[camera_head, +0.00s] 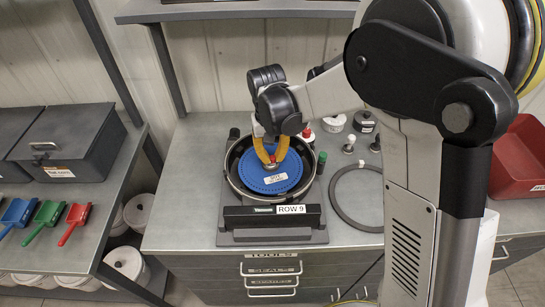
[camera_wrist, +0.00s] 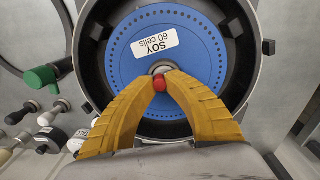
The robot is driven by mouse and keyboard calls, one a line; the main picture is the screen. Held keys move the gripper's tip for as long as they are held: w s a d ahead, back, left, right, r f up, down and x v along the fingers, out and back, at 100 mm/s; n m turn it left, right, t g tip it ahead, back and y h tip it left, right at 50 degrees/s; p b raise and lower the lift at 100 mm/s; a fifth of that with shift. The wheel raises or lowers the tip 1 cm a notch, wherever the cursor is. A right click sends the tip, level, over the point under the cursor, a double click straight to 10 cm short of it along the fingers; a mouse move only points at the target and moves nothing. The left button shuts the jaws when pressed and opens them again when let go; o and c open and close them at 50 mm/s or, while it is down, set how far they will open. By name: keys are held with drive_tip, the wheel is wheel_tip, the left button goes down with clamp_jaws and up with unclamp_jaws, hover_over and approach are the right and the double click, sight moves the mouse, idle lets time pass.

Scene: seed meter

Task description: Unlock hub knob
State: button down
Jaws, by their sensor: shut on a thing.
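The seed meter housing (camera_head: 232,190) is a round black bowl on a dark base labelled ROW 9, on the grey bench. A blue seed disc (camera_head: 290,182) lies in it, labelled SOY 60 cells; the disc also shows in the wrist view (camera_wrist: 120,62). The hub knob (camera_wrist: 160,80) is red-tipped at the disc's centre, on a pale metal hub. My gripper (camera_head: 270,160) comes down from above with yellow fingers. In the wrist view its fingertips (camera_wrist: 160,78) close on either side of the red knob and partly hide it.
A green-handled part (camera_wrist: 41,77) sits beside the housing. A dark ring (camera_head: 338,205) and several small knobs and canisters lie to its right. A red bin (camera_head: 518,165) stands at far right. At left are a grey box (camera_head: 75,145) and coloured scoops (camera_head: 45,213).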

sight(272, 159)
drive_tip(key=n, duration=0.7)
drive_tip(key=shift+b, duration=0.4)
drive_tip(key=n, duration=0.6)
drive_tip(key=shift+n+t, duration=0.3)
drive_tip(key=shift+n, duration=0.1)
drive_tip(key=c, duration=1.3)
unclamp_jaws()
drive_tip(key=shift+c, duration=0.2)
drive_tip(key=shift+r, duration=0.1)
wheel_tip(272, 159, up, 12)
drive_tip(key=shift+s, duration=0.35)
